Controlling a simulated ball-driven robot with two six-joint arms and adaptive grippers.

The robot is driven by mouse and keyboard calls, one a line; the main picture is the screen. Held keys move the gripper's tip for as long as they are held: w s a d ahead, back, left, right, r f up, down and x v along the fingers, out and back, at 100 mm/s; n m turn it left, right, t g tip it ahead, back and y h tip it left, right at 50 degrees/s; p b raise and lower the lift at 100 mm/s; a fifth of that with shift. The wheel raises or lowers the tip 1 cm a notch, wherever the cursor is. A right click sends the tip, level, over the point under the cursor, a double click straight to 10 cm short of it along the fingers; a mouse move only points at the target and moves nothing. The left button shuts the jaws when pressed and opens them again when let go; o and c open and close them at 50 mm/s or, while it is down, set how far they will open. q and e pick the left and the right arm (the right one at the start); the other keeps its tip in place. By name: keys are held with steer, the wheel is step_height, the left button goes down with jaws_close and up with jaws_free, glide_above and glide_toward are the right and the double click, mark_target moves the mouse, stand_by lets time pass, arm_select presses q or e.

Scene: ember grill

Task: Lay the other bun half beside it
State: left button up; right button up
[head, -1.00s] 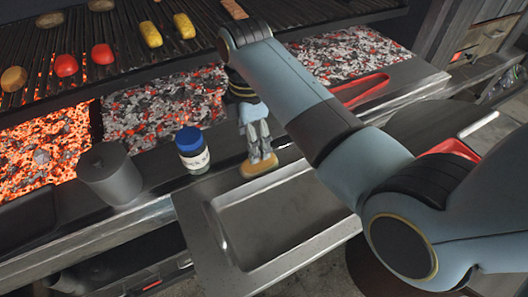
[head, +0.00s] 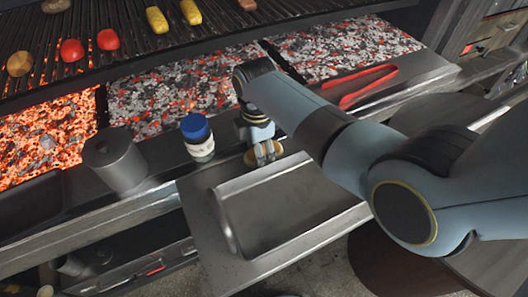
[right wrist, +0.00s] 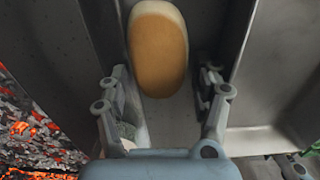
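I cannot make out a second bun half. My left gripper is not in view.
A blue-lidded jar (head: 198,138) and a dark grey cylinder (head: 114,160) stand left of the gripper. Red tongs (head: 368,85) lie on the ledge to the right. Hot coals (head: 180,90) glow behind. The tray's recessed middle is clear.

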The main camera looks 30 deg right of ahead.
steer(key=c, duration=0.7)
